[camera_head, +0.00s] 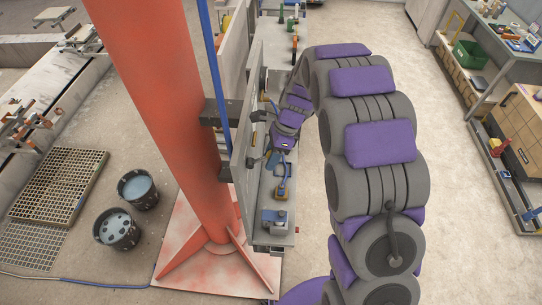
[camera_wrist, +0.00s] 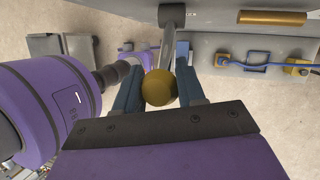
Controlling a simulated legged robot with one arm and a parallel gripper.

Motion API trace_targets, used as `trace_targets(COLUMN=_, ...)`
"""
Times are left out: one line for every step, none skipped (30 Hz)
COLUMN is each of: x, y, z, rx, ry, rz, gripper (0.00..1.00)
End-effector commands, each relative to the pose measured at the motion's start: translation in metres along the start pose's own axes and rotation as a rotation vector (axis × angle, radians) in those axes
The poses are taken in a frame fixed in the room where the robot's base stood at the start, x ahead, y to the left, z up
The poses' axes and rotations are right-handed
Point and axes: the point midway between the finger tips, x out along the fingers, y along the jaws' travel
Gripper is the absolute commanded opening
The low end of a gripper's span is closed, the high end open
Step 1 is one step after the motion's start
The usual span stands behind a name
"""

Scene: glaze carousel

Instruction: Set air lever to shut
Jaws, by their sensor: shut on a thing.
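The air lever shows in the wrist view as a grey metal rod (camera_wrist: 168,38) with a round yellow-brown knob (camera_wrist: 158,88) at its end. My gripper (camera_wrist: 160,80) has one blue-grey finger on each side of the knob and is shut on it. In the head view my gripper (camera_head: 271,158) is at the grey upright panel (camera_head: 246,128), below my purple-padded arm. The knob cannot be made out there. Any shut marking for the lever cannot be read.
An orange column (camera_head: 160,85) stands left of the panel. A brass-coloured bar (camera_wrist: 272,18) and a blue hose (camera_wrist: 258,53) with brass fittings are near the lever. Two dark buckets (camera_head: 117,231) stand on the floor at left.

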Motion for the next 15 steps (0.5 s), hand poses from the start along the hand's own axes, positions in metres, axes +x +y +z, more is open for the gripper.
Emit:
trace_targets(x=-0.0027, y=-0.0021, z=0.0014, rx=-0.001, ry=-0.002, rz=-0.01, gripper=0.0)
trace_targets(x=-0.0029, y=-0.0021, z=0.0015, rx=-0.002, ry=-0.002, rz=-0.01, gripper=0.0)
trace_targets(x=-0.003, y=-0.0021, z=0.0016, rx=-0.002, ry=-0.002, rz=-0.011, gripper=0.0)
trace_targets(x=-0.0031, y=-0.0021, z=0.0016, rx=-0.002, ry=-0.002, rz=-0.011, gripper=0.0)
trace_targets(x=-0.0032, y=-0.0021, z=0.0017, rx=-0.002, ry=-0.002, rz=-0.011, gripper=0.0)
trace_targets(x=-0.0034, y=-0.0021, z=0.0018, rx=-0.002, ry=-0.002, rz=-0.012, gripper=0.41)
trace_targets(x=-0.0034, y=-0.002, z=0.0018, rx=-0.002, ry=-0.003, rz=-0.012, gripper=0.44)
trace_targets(x=-0.0034, y=-0.0019, z=0.0017, rx=-0.002, ry=-0.003, rz=-0.011, gripper=0.47)
trace_targets(x=-0.0033, y=-0.0017, z=0.0017, rx=-0.002, ry=-0.003, rz=-0.011, gripper=0.51)
trace_targets(x=-0.0031, y=-0.0014, z=0.0016, rx=-0.002, ry=-0.002, rz=-0.01, gripper=0.53)
trace_targets(x=-0.0029, y=-0.0011, z=0.0016, rx=-0.002, ry=-0.002, rz=-0.01, gripper=0.56)
trace_targets(x=-0.0028, y=-0.0008, z=0.0015, rx=-0.002, ry=-0.002, rz=-0.009, gripper=0.6)
trace_targets(x=-0.0027, y=-0.0004, z=0.0015, rx=-0.002, ry=-0.002, rz=-0.009, gripper=0.63)
trace_targets(x=-0.0026, y=-0.0001, z=0.0015, rx=-0.002, ry=-0.002, rz=-0.008, gripper=0.64)
trace_targets(x=-0.0024, y=0.0003, z=0.0014, rx=-0.002, ry=-0.002, rz=-0.008, gripper=0.64)
